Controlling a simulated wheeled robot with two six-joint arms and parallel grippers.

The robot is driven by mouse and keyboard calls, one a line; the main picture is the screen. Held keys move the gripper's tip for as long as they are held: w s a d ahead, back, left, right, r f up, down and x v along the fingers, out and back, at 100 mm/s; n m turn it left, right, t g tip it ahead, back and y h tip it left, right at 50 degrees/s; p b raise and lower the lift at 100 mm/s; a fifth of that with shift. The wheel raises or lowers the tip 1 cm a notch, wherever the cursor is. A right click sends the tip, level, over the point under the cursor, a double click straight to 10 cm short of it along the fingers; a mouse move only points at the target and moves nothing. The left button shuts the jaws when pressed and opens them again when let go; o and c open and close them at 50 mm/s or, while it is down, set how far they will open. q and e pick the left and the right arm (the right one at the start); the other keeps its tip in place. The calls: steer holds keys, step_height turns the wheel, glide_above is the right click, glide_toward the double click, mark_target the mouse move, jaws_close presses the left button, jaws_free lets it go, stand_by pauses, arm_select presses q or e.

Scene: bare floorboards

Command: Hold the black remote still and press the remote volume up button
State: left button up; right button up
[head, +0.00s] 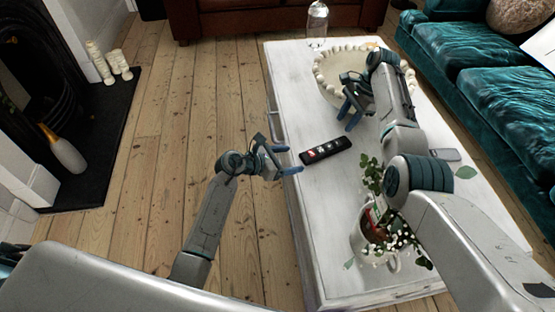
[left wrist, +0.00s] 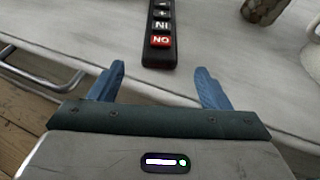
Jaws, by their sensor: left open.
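The black remote (head: 326,151) lies flat on the white table, with a red button and several paler buttons. In the left wrist view the remote (left wrist: 160,45) points away from me, its red-button end nearest, ahead of the space between my fingers. My left gripper (head: 287,160) is open and empty at the table's left edge, just left of the remote and apart from it. Its blue fingers (left wrist: 160,88) show in the left wrist view. My right gripper (head: 348,114) is above the table, beyond and right of the remote; its blue fingers look apart, with nothing between them.
On the white table (head: 330,220) stand a round beaded tray (head: 322,76), a glass bottle (head: 317,22) and a potted plant (head: 378,228). A grey device (head: 445,154) lies at right. A teal sofa (head: 470,65) stands beyond. Tabletop around the remote is clear.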

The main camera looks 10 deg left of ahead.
mark_target(305, 157)
arm_select(q)
steer(key=x, duration=0.5)
steer(key=shift+w+d+f, duration=0.15)
steer(key=shift+w+d, duration=0.1)
steer(key=shift+d, duration=0.05)
steer(key=shift+c, duration=0.2)
steer(key=c, duration=1.1)
arm_select(e)
jaws_close()
stand_by(1.0)
